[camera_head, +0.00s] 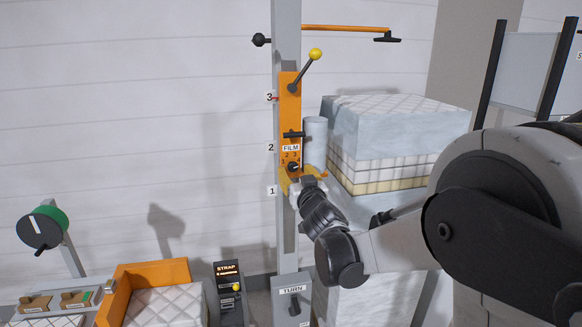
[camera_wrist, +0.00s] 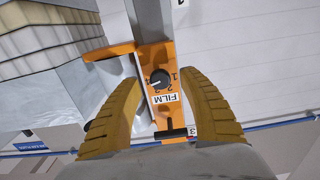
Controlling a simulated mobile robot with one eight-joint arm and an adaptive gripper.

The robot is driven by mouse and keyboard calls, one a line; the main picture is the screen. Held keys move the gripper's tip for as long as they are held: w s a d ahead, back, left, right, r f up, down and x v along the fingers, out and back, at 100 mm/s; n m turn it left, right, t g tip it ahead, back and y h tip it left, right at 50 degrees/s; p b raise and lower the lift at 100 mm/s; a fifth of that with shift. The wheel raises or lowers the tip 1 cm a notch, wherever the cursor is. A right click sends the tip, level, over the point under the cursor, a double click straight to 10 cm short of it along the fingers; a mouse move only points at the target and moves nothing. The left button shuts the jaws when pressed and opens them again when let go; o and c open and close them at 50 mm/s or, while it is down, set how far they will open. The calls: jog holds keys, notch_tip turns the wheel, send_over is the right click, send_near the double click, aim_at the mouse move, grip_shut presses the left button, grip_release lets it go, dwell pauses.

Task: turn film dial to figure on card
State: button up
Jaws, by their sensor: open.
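The film dial (camera_head: 293,167) is a small black knob on the orange panel of the upright post, under a FILM label (camera_head: 290,148), with small figures around it. It also shows in the wrist view (camera_wrist: 159,79), where the panel appears upside down. A pale mark on the knob points left there; I cannot tell exactly which figure it meets. My gripper (camera_head: 303,178) is at the panel, its yellow fingers open. In the wrist view my gripper (camera_wrist: 153,66) has one finger on each side of the dial, apart from the knob. I cannot identify the card for certain.
A black handle (camera_head: 294,134) sits above the dial, and a yellow-knobbed lever (camera_head: 315,54) higher up. A wrapped quilt stack (camera_head: 395,140) stands close right of the post. A STRAP box (camera_head: 229,285) and TURN box (camera_head: 292,300) stand below.

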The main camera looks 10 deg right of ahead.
aim_at(294, 168)
jog(key=shift+w, duration=1.6)
grip_shut()
jog(key=n+b, duration=0.2)
jog(key=n, duration=0.2)
jog(key=shift+n, duration=0.3)
jog(key=shift+d+n+b, duration=0.1)
jog(key=shift+n+b, duration=0.55)
jog(key=shift+n, duration=1.95)
grip_release()
jog(key=shift+r, duration=0.1)
